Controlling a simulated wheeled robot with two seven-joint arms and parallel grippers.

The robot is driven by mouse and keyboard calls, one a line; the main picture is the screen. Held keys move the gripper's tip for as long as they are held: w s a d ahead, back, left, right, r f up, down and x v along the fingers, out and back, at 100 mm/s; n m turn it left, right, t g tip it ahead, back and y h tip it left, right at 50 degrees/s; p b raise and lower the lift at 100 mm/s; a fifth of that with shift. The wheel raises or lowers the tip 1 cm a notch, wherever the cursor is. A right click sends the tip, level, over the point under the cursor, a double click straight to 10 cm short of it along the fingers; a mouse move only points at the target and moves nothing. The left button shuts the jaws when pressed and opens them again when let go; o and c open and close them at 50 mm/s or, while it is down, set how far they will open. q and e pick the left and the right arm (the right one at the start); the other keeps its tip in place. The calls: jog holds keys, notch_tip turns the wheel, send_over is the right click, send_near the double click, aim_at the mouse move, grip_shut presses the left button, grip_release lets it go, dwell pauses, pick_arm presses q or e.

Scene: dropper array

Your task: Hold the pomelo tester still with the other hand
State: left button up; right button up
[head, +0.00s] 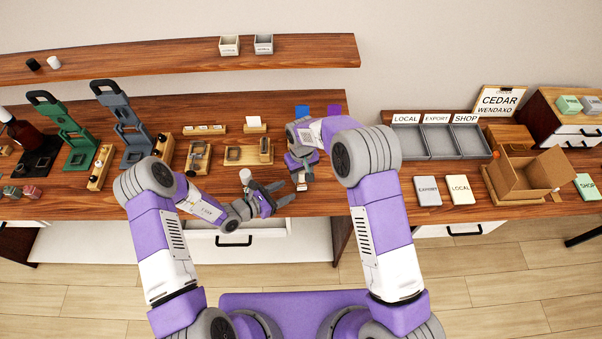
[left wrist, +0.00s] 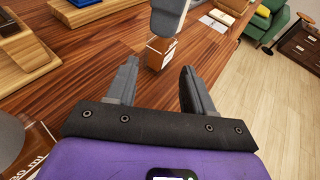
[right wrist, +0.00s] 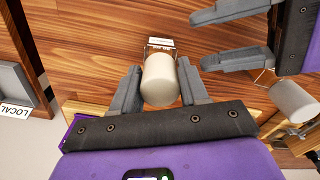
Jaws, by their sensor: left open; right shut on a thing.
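A small amber bottle with a white label, apparently the pomelo tester (left wrist: 158,56), stands on the wooden bench. Its label is too small to read. In the right wrist view its cream cap (right wrist: 160,80) sits between the fingers of my right gripper (right wrist: 161,88), which is shut on it from above. It shows in the head view (head: 301,186) under that gripper. My left gripper (head: 287,192) is open and low over the bench, pointing at the bottle from the left. In the left wrist view the bottle is just beyond the open fingertips (left wrist: 157,72), not clasped by them.
A clear bottle marked 60 ml (left wrist: 32,158) with a white cap (head: 245,174) stands close beside my left gripper. Wooden holders (head: 249,152) lie behind it. A grey sorting tray (head: 440,143) and an open cardboard box (head: 525,172) are at the right.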

aim_at(299, 186)
pick_arm(q)
jog(key=shift+x, duration=3.5)
jog(key=shift+s, duration=0.1)
jog(key=c, duration=0.6)
pick_arm(e)
jog(key=shift+c, duration=0.3)
pick_arm(q)
jog(key=shift+c, duration=1.1)
pick_arm(e)
jog(key=shift+c, duration=0.9)
pick_arm(q)
jog(key=shift+f, duration=0.1)
pick_arm(e)
jog(key=shift+a, duration=0.1)
